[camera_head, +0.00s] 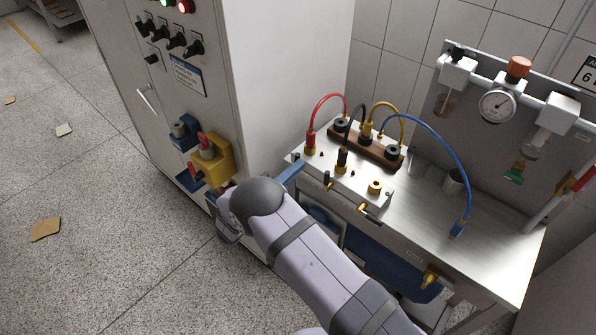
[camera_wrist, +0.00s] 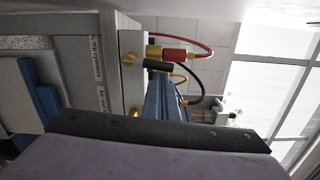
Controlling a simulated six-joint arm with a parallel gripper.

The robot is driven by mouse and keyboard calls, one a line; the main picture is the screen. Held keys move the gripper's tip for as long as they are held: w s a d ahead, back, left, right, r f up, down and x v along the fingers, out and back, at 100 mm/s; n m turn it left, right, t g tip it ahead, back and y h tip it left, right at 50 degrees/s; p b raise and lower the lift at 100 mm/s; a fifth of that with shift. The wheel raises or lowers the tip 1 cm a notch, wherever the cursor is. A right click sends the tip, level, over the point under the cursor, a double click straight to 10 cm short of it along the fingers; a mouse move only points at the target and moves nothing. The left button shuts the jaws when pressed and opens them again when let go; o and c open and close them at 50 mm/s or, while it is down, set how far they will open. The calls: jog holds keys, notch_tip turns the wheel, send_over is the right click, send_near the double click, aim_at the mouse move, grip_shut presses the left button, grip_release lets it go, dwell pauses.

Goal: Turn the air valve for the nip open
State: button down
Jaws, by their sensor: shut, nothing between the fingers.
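A pale box on the bench carries hose fittings on top and small brass valve handles on its front. One brass handle (camera_head: 362,207) is low on the front, and another (camera_head: 327,187) is to its left. In the wrist view, a brass handle (camera_wrist: 128,59) and a second one (camera_wrist: 133,113) stand on the face beside small labels, one reading about nip cylinders. I cannot tell which is the nip air valve or its exact setting. My gripper (camera_head: 297,166) is shut and empty, its blue fingers (camera_wrist: 158,85) beside the box's left end; the arm hides part of it.
Red, black, yellow and blue hoses (camera_head: 440,135) loop over the box. A brown fitting block (camera_head: 370,148) stands behind it. A tall cabinet (camera_head: 290,80) is close on the left. A gauge (camera_head: 498,106) is on the back panel. Bench top at right is mostly bare.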

jog(key=shift+w+a+r, duration=0.2)
jog(key=shift+w+a, duration=0.05)
jog(key=shift+a, duration=0.05)
dwell(0.6)
jog(key=s+a, duration=0.4)
jog(key=s, duration=0.6)
jog(key=shift+s+a, duration=0.25)
jog(key=shift+s, duration=0.15)
